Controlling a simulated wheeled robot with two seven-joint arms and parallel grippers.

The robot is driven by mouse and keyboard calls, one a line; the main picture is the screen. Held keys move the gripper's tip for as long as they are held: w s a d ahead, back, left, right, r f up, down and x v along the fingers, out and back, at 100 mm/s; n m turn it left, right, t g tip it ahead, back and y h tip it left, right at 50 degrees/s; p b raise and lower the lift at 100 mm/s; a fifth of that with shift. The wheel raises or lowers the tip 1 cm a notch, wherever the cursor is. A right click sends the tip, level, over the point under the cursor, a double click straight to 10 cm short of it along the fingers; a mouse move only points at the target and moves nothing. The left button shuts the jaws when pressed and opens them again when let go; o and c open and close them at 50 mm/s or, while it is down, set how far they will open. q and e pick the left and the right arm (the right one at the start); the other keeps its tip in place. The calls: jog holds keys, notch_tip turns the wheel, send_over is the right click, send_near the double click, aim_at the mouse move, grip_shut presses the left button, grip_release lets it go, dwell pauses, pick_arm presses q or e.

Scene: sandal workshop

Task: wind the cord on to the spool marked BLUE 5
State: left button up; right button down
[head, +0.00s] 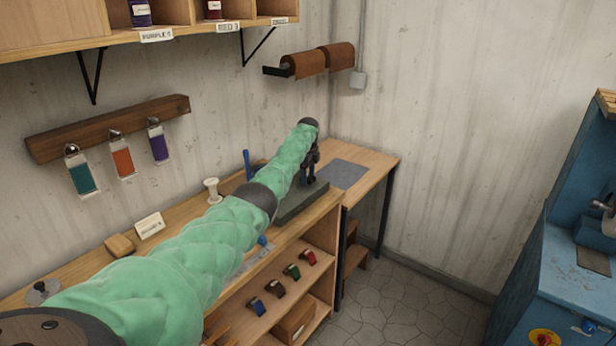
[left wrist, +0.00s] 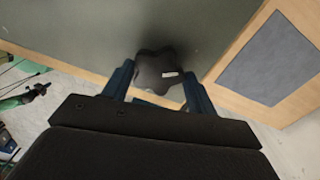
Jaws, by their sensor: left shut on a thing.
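My left gripper (head: 311,176) is at the far end of the bench, over a grey-green slab (head: 290,208). In the left wrist view its two fingers are shut on a dark star-shaped knob (left wrist: 158,72) with a small pale mark, above the slab (left wrist: 90,30). A pale empty spool (head: 211,190) stands upright on the bench. A label card (head: 150,226) is near it, too small to read. I cannot make out a BLUE 5 mark or a cord. What looks like my right gripper (left wrist: 38,90) is small at the left of the wrist view, its jaws unclear.
A wall rack (head: 110,128) holds teal, orange and purple hanks. Labelled shelf bins hang above. A blue upright tool (head: 247,165) stands behind my arm. A grey mat (head: 342,174) lies on the bench's far end. Small coloured items sit on the shelf below. A blue machine (head: 570,260) is at right.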

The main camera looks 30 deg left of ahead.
pick_arm(q)
jog(key=shift+m, duration=0.9)
jog(key=m+b, duration=0.1)
jog(key=m, duration=0.1)
jog(key=shift+m, duration=0.9)
jog(key=m+b, duration=0.1)
jog(key=m, duration=0.1)
jog(key=shift+m, duration=0.3)
jog(key=shift+m+b, duration=0.5)
jog(key=shift+m, duration=0.7)
jog(key=shift+r+m+b, duration=0.1)
jog(key=shift+m+b, duration=0.2)
jog(key=shift+m, duration=0.8)
pick_arm(e)
jog(key=w+a+r, duration=0.3)
jog(key=w+r, duration=0.1)
jog(key=r, duration=0.4)
jog(key=shift+a, duration=0.35)
jog(key=shift+w+r, duration=0.1)
jog(key=shift+r, duration=0.2)
jog(key=shift+f, duration=0.1)
